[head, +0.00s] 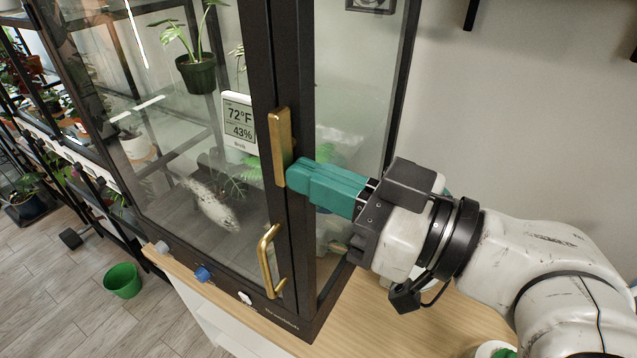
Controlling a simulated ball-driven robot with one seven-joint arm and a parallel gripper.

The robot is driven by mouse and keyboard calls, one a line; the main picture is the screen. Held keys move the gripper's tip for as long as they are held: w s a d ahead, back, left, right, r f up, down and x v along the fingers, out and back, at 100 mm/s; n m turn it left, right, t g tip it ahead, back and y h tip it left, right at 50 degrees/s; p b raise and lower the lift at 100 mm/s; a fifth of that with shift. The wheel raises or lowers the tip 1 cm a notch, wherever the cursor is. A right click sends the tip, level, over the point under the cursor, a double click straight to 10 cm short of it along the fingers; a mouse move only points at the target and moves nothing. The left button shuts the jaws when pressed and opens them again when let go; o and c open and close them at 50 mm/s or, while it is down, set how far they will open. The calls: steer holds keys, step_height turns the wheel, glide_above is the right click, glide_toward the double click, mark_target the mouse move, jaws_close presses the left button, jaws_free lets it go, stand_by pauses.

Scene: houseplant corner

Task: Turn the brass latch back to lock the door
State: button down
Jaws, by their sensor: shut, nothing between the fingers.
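The brass latch (280,146) is a flat bar standing upright on the dark frame of the glass cabinet door (190,150). A brass pull handle (268,262) sits below it on the same door. My gripper (296,174), with teal fingers, is shut and empty. Its fingertips are just to the right of the latch's lower half, touching it or very close; I cannot tell which. The door looks shut against the cabinet frame.
Inside the cabinet are a display reading 72°F and 43% (238,121) and a hanging plant pot (196,74). The cabinet stands on a wooden top (390,325). A green bucket (122,281) is on the floor at left. Plant shelves (50,130) stand behind.

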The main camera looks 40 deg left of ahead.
steer(key=shift+f+b, duration=0.15)
steer(key=shift+b, duration=0.4)
steer(key=y+b, duration=0.1)
steer(key=b, duration=0.2)
steer(key=a+f+g+y+b, duration=0.1)
steer(key=b, duration=0.2)
steer(key=shift+s, duration=0.15)
steer(key=shift+s+a+b, duration=0.1)
steer(key=shift+a+b, duration=0.15)
steer(key=shift+b, duration=0.4)
